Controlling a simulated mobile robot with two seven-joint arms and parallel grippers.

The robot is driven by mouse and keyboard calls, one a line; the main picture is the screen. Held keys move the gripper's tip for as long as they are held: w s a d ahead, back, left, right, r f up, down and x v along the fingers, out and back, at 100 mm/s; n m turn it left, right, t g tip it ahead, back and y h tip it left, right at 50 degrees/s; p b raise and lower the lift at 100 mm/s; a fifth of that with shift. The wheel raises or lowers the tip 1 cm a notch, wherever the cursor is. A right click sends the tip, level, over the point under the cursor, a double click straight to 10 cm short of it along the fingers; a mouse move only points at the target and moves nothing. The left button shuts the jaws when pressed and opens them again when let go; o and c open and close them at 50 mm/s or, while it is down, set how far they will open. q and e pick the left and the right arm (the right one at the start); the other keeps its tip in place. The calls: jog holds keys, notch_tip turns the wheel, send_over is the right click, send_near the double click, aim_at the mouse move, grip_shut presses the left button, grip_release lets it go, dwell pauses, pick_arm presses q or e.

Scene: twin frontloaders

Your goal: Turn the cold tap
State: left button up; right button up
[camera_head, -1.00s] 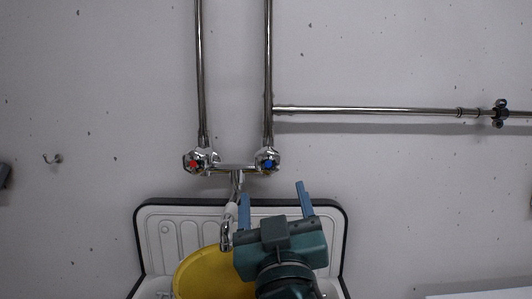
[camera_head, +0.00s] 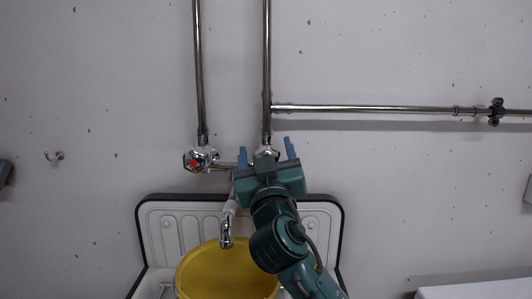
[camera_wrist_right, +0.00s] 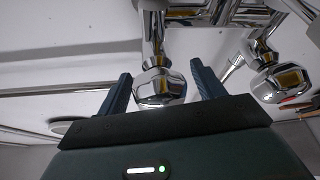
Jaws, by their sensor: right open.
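The cold tap (camera_head: 267,149) is the right-hand chrome knob of the wall mixer. Its blue mark is hidden behind my right gripper (camera_head: 266,147) in the head view. In the right wrist view the cold tap's faceted knob (camera_wrist_right: 160,84) shows between the two blue fingers of my right gripper (camera_wrist_right: 160,72). The fingers are open, one to each side of the knob; I cannot tell whether they touch it. The hot tap (camera_head: 195,161), with a red mark, is to the left; it also shows at the right in the wrist view (camera_wrist_right: 281,82). My left gripper is not in view.
The spout (camera_head: 227,228) hangs below the mixer, just left of my right arm. A yellow bucket (camera_head: 212,272) stands under it in the white sink (camera_head: 160,218). Vertical chrome pipes (camera_head: 199,70) rise above the taps, and a horizontal pipe (camera_head: 370,108) runs right.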

jog(key=shift+c, duration=0.5)
jog(key=c, duration=0.9)
